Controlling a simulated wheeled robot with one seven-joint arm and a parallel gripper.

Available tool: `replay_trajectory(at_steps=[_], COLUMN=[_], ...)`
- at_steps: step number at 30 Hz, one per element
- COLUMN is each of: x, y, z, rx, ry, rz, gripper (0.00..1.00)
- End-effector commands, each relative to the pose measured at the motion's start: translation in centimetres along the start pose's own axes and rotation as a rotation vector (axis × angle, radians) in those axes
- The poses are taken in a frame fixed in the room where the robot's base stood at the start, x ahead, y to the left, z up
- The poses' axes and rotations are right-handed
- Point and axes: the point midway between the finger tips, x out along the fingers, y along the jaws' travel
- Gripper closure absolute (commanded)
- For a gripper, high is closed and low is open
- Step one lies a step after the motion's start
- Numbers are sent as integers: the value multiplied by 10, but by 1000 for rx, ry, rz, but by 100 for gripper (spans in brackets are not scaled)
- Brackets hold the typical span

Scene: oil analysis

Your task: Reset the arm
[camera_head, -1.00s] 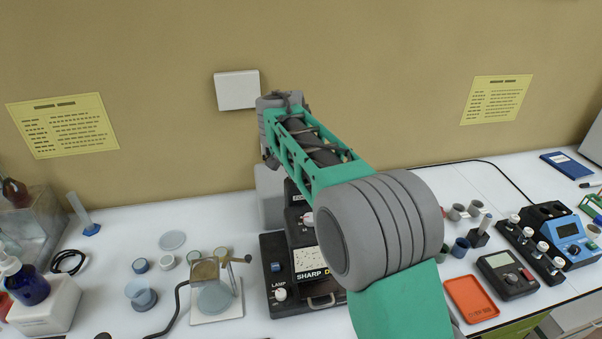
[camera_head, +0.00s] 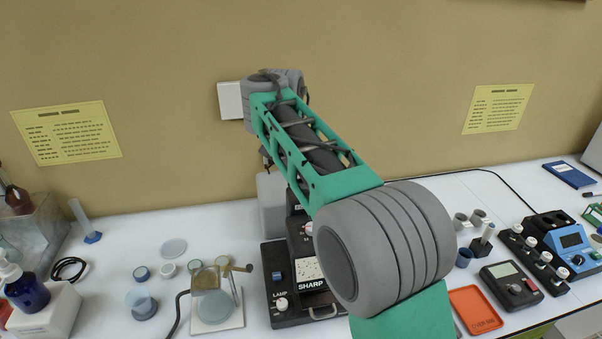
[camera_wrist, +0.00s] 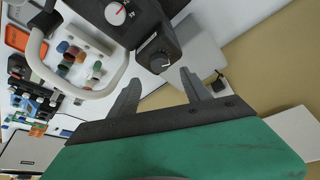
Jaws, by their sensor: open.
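My arm rises from the bottom right of the head view and reaches over the bench toward the back wall. My gripper is hidden behind the arm in that view. In the wrist view my gripper (camera_wrist: 160,88) is open, with two dark fingers apart and nothing between them. Past the fingertips is a black instrument with a knob (camera_wrist: 160,62) and a pale box-shaped part. In the head view the black instrument (camera_head: 285,300) marked SHARP and LAMP stands on the bench (camera_head: 115,240), partly covered by my arm.
Left of the instrument are a small stand with a round plate (camera_head: 214,305), several small cups and a blue bottle (camera_head: 28,292). To the right are an orange tray (camera_head: 474,310), a black meter (camera_head: 510,285) and a blue device (camera_head: 568,240). The wall is close behind.

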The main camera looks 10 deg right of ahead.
Motion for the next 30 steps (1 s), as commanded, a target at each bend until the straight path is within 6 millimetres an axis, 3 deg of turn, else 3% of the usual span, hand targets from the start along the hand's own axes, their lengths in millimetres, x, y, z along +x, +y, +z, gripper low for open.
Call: replay_trajectory(at_steps=[8, 11, 13, 17, 21, 24, 27, 30], x=[-1, -6, -10, -12, -2, 12, 25, 32], y=[2, 16, 35, 78, 117, 135, 144, 148], z=[1, 8, 20, 65, 134, 187, 226, 246], rx=[-4, -35, -81, -201, -328, -404, -455, -480], ry=[1, 6, 11, 18, 19, 15, 10, 8], rz=[-1, -6, -15, -47, -102, -146, -182, -201], gripper=[44, 44, 44, 44, 44, 44, 44, 44])
